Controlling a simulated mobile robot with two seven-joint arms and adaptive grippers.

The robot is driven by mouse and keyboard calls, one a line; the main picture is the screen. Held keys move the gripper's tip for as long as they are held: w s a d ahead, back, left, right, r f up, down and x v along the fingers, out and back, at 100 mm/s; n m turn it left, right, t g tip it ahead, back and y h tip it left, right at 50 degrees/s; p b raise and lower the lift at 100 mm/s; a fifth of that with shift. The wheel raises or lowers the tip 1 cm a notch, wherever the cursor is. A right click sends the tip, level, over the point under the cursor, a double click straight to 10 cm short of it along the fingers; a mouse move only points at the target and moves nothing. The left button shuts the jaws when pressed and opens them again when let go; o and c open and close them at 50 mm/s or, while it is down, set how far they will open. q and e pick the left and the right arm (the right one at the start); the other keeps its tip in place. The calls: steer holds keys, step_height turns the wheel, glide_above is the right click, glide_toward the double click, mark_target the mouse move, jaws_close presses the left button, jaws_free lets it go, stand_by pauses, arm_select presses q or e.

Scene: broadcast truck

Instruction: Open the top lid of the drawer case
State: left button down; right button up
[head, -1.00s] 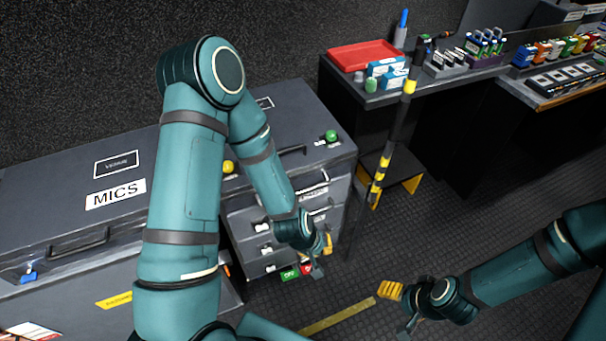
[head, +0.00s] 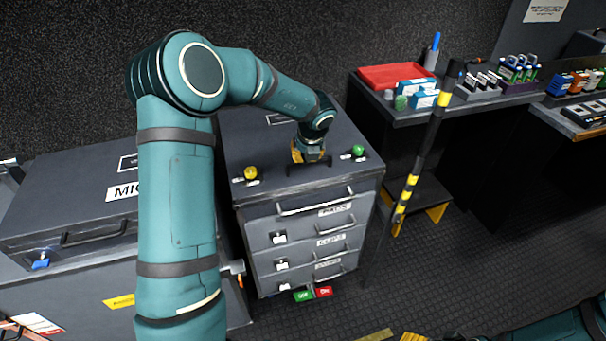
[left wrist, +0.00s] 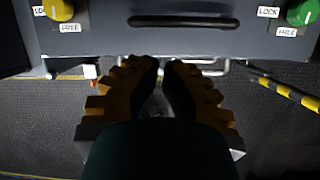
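The drawer case (head: 232,140) is a grey cabinet with a flat top lid (head: 250,123). Its front has several drawers with bar handles. A dark handle (left wrist: 185,21) lies on the lid near its front edge. A yellow knob (head: 250,173) is left of it and a green knob (head: 358,150) right of it; FREE and LOCK labels show beside them. My left gripper (head: 310,163) points down over the handle, partly hiding it. In the left wrist view its fingertips (left wrist: 161,62) are close together, apart from the handle in the picture; contact is unclear. My right gripper (head: 411,337) barely shows.
A grey MICS case (head: 70,200) stands left of the drawer case, partly behind my left arm. A black and yellow pole (head: 425,150) stands to the right. A desk with a red tray (head: 392,76) is at the back right. Dark floor is free in front.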

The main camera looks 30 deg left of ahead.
mark_target(302, 175)
arm_select(q)
steer(key=shift+n, duration=0.9)
steer(key=b+x, duration=0.3)
steer(key=x, duration=0.6)
steer(key=shift+w+d, duration=0.1)
steer(key=shift+w, duration=0.1)
arm_select(e)
steer(key=f, duration=0.3)
steer(key=shift+w+f, duration=0.15)
steer(key=shift+w, duration=0.15)
